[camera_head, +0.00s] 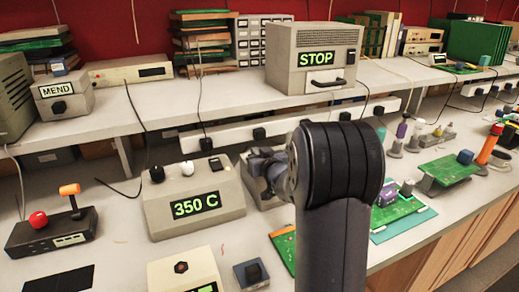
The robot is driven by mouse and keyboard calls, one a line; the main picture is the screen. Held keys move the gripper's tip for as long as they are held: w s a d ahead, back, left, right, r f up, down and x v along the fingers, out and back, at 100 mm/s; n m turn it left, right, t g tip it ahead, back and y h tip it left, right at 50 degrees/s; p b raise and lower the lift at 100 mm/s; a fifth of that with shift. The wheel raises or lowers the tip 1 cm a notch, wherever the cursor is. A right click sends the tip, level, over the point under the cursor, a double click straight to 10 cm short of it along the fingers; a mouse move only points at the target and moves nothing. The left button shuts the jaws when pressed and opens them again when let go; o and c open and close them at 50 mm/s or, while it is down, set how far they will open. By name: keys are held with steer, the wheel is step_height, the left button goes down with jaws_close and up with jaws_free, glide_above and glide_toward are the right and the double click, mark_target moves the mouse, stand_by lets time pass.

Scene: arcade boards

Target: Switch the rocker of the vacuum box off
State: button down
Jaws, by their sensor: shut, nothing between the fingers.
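My arm stands in the middle of the head view, and my gripper (264,168) shows only in part behind its thick dark joint. It is shut and holds nothing that I can see. It is over a grey box (254,194) that is mostly hidden behind the arm. No box reads as vacuum, so I cannot tell which is the vacuum box. A grey box marked 350 C (160,216) stands just left of the gripper, with a black rocker-like part (215,163) on top. I cannot tell any rocker's position.
A beige box (170,270) and a small blue-grey block with a black top (250,272) are at the front. A joystick box (50,232) stands left. Green boards (448,170) lie right. The shelf above carries boxes marked MEND (62,95) and STOP (312,58).

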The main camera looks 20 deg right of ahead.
steer(key=shift+f, duration=0.5)
steer(key=shift+f, duration=0.1)
